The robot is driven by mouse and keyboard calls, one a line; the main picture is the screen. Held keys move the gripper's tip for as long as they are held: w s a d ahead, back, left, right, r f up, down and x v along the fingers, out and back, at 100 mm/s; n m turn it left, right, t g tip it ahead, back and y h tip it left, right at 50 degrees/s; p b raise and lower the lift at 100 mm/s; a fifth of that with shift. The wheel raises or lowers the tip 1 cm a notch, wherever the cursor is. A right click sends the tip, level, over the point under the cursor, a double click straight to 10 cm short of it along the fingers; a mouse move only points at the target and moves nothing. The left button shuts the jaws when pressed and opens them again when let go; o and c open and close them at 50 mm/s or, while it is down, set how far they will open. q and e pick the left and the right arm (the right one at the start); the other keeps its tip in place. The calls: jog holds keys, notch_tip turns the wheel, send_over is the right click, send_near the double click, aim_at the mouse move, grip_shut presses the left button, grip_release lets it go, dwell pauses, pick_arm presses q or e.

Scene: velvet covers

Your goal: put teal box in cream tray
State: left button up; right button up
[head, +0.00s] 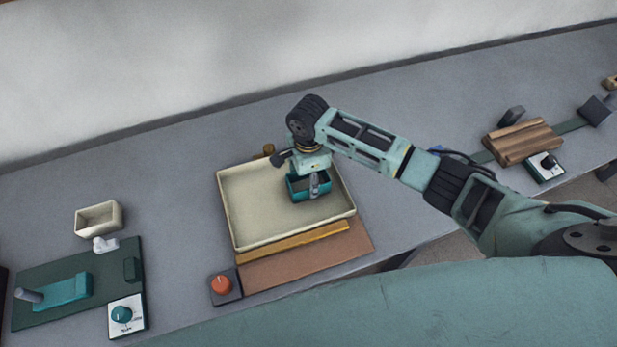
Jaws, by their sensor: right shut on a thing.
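The teal box (296,191) is a small open-topped box in the head view. My right gripper (314,188) reaches in from the right, points down and is shut on the box's near wall. The cream tray (257,219) is a wide, shallow rectangular tray, and the box shows over its right part. I cannot tell whether the box touches the tray floor or hangs just above it. The rest of the tray floor looks bare. My right wrist hides the tray's far right edge. My left gripper does not show.
A brown mat with a wooden strip (292,243) lies in front of the tray, beside a red knob (220,284). A small cream box (99,217) and a green board (55,311) are at left. A wooden block (522,141) stands at right. The table's back left is clear.

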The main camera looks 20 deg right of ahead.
aim_at(308, 187)
jog(key=o, duration=1.2)
jog(key=shift+f, duration=0.1)
notch_tip(308, 187, up, 12)
jog(key=shift+r+b, duration=0.15)
jog(key=shift+b, duration=0.2)
